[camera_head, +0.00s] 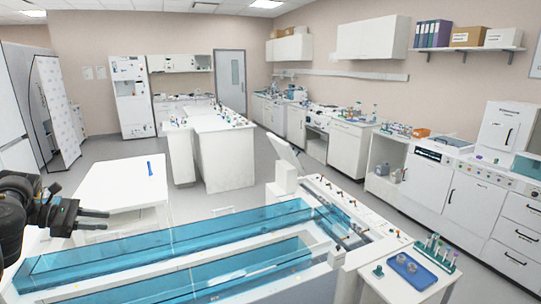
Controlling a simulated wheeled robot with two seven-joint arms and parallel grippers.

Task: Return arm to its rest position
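My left arm comes in at the left edge of the head view, with black links. My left gripper (98,220) points to the right, with its two dark fingers apart and nothing between them. It is above the near left part of the scene, between the white table (108,195) and the blue-covered track (150,245). My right gripper is not in view.
The long track with clear blue covers fills the foreground. At its right end are a blue tray (400,268) and a rack of tubes (437,250). A blue object (150,168) lies on the white table. A white island bench (222,155) stands behind.

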